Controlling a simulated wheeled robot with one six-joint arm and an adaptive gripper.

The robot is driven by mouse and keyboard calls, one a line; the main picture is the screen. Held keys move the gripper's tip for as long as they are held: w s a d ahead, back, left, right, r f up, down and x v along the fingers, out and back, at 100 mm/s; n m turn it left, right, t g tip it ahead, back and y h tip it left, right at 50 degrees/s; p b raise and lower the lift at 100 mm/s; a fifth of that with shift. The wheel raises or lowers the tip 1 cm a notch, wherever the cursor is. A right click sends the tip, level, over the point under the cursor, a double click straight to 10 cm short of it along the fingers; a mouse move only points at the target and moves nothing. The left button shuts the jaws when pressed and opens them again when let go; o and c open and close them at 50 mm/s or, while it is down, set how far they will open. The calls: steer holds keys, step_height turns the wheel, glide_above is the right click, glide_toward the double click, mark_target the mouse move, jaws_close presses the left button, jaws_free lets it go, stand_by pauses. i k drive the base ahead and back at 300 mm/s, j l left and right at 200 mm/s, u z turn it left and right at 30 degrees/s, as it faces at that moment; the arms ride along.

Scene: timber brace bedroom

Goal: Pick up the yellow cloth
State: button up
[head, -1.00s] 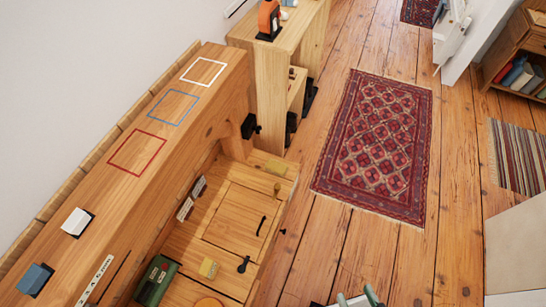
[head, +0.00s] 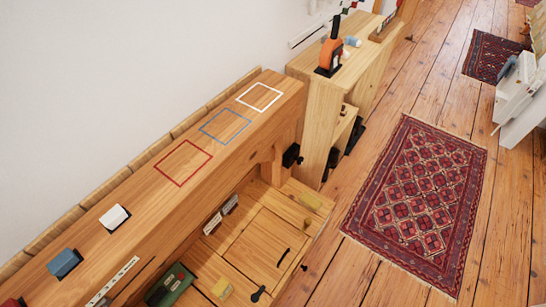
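No thing is plainly a cloth in the head view. My gripper is not in view.
A wooden ledge carries red (head: 183,163), blue (head: 224,127) and white (head: 260,97) square outlines, a white block (head: 115,218) and a blue block (head: 65,263). A green box (head: 171,285) is below. A wooden shelf unit (head: 309,94) stands behind. Plank floor with a red rug (head: 420,205) is open at right.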

mark_target(308, 200)
steer(key=k, duration=0.15)
steer(key=i+l+u, duration=0.15)
steer(key=l, duration=0.15)
steer(key=i+l+u, duration=0.45)
steer(key=l, duration=0.35)
steer(key=i+l+u, duration=0.1)
steer(key=i+l, duration=0.15)
steer(key=i+l+u, duration=0.1)
steer(key=l, duration=0.25)
steer(key=i+l+u, duration=0.15)
steer(key=l, duration=0.2)
steer(key=i+l+u, duration=0.1)
steer(key=l, duration=0.25)
steer(key=i, duration=0.05)
